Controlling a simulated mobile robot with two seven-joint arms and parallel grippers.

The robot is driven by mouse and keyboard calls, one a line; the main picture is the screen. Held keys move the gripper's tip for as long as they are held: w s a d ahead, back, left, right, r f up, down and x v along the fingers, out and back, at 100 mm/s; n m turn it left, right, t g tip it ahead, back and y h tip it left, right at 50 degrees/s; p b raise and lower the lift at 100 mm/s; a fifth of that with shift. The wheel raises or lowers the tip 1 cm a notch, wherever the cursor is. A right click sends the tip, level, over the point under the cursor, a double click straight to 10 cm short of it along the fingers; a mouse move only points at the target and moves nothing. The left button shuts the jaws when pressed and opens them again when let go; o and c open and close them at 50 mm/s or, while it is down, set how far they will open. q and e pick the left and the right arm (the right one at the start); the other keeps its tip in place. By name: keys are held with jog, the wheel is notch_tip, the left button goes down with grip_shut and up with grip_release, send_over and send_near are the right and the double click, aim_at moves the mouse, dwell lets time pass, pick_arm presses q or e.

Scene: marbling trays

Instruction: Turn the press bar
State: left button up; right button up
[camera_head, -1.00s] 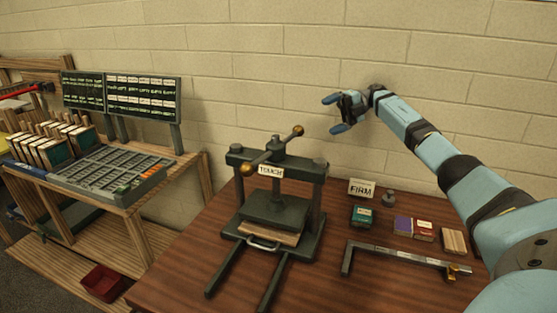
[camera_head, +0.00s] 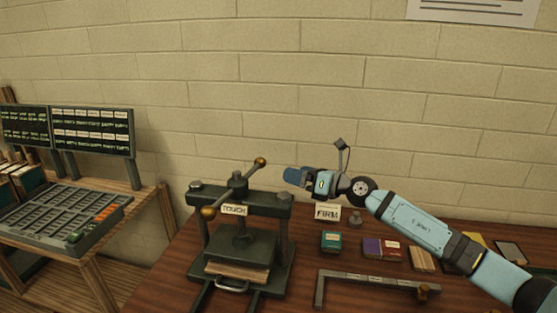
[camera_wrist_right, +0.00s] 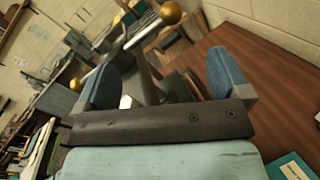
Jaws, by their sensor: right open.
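The press (camera_head: 239,247) is a dark green frame on the wooden table, with a "TOUCH" label on its crosspiece. Its press bar (camera_head: 222,196) is a slanted metal rod with a brass ball at each end, on top of the screw. My right gripper (camera_head: 288,177) is just right of the bar's upper right ball, apart from it. In the right wrist view the gripper (camera_wrist_right: 165,80) has its two blue fingers apart with nothing between them. The bar (camera_wrist_right: 140,38) and its near ball lie ahead, beyond the fingertips. My left gripper is not in view.
A "FIRM" card (camera_head: 327,213) and a small weight (camera_head: 355,219) stand right of the press. Small boxes (camera_head: 332,241) and a long metal bracket (camera_head: 372,279) lie on the table's right. A type case (camera_head: 65,220) stands on the left bench.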

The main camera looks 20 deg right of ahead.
aim_at(258, 163)
jog(key=x, duration=1.3)
jog(key=shift+w+a+p, duration=0.15)
jog(key=shift+p, duration=0.2)
